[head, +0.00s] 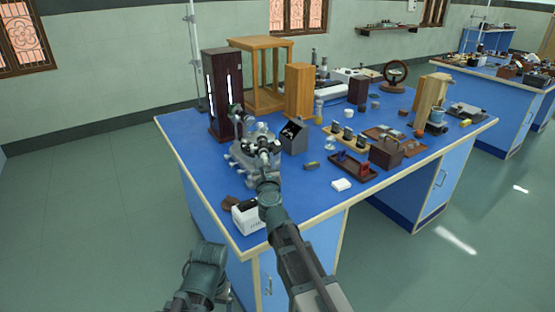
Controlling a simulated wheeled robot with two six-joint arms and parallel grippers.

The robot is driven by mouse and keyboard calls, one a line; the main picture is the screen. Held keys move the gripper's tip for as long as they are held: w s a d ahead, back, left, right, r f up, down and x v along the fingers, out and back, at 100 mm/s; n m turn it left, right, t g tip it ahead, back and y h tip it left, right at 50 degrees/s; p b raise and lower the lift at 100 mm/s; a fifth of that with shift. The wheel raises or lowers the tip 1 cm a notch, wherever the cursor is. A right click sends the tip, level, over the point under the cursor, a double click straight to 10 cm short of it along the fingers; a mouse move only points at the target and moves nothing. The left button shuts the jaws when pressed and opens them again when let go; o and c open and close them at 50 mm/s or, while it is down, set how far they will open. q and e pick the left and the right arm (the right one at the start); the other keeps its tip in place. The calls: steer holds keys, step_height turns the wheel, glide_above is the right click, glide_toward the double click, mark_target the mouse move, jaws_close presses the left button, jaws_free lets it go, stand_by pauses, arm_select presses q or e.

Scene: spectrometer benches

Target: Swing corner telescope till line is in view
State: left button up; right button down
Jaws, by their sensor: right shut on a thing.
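The corner spectrometer (240,160), a grey metal instrument with a round table and a several-armed base, stands at the near left corner of the blue bench. My right gripper (265,150) reaches over the bench to it and is shut on its telescope, at the instrument's right side. The gripper and wrist hide much of the telescope, so its exact angle is hard to tell. No spectral line can be made out in this view. Part of my left arm shows low in the picture, in front of the bench; its fingers do not show.
A dark wooden lamp housing (222,95) with bright slits stands behind the spectrometer. A grey box (293,136) with a dark sloped face stands close on its right. A white box (248,217) sits at the bench's front corner. Trays and small items cover the bench's right half.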

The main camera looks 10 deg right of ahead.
mark_target(253, 151)
steer(key=shift+w+a+m+g+h, duration=0.25)
steer(key=shift+a+m+h, duration=0.35)
steer(key=shift+a+h, duration=0.45)
steer(key=shift+w+a+m+g+h, duration=0.15)
steer(key=shift+w+a+m+h, duration=0.15)
steer(key=shift+a+m+h, duration=0.65)
steer(key=shift+a+n, duration=0.25)
steer(key=shift+n, duration=0.1)
steer(key=c, duration=0.6)
jaws_free()
